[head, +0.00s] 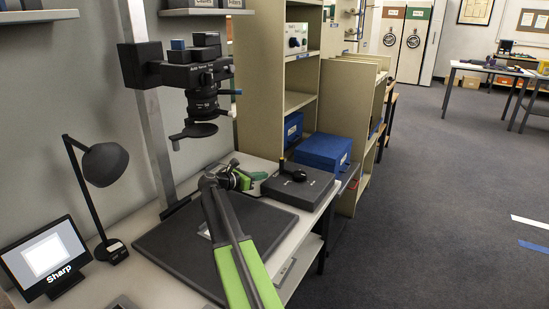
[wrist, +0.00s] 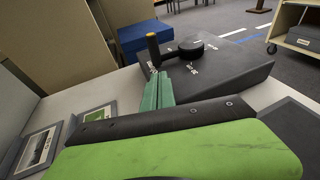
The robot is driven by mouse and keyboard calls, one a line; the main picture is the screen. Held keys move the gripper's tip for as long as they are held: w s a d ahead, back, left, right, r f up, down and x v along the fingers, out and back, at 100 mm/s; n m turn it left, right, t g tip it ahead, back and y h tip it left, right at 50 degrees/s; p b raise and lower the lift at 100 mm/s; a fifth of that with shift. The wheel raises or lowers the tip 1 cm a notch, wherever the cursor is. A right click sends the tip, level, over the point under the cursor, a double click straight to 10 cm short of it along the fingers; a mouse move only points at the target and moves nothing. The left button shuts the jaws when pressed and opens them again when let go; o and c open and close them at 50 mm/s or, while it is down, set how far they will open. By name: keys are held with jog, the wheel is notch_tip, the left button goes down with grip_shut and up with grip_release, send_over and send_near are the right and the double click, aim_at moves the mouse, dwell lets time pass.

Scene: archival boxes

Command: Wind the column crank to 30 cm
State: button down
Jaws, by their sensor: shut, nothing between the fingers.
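The column crank is on a dark sloped console (head: 305,188) at the bench's right end. Its round black hub (head: 298,175) and upright handle (head: 282,166) show. In the wrist view the handle (wrist: 153,48) has a yellow top and stands left of the hub (wrist: 190,46); white marks lie on the console face (wrist: 225,72). My gripper (head: 262,175) is at the console's left side. In the wrist view its green fingers (wrist: 159,75) are shut and empty, pointing toward the handle's base; I cannot tell whether they touch it. The silver column (head: 150,110) carries a black camera head (head: 185,70).
A dark baseboard (head: 180,250) lies under my arm. A desk lamp (head: 104,163) and a monitor reading "Sharp" (head: 48,258) stand at the left. A blue box (head: 325,151) sits behind the console, beside beige shelving (head: 265,70). Open carpet lies right.

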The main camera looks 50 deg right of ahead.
jog(key=s+a+r+t+p, duration=0.1)
jog(key=a+r+t+p, duration=0.1)
jog(key=a+r+p, duration=0.35)
jog(key=shift+n+y, duration=0.3)
jog(key=shift+n, duration=0.1)
jog(key=b+x, duration=0.1)
jog(key=x, duration=0.2)
jog(key=b+x, duration=0.2)
jog(key=x, duration=0.1)
jog(key=b+x, duration=0.1)
jog(key=x, duration=0.2)
jog(key=shift+d+f, duration=0.2)
jog(key=shift+f, duration=0.3)
jog(key=shift+d+r, duration=0.15)
jog(key=shift+d, duration=1.9)
jog(key=shift+w+d, duration=0.1)
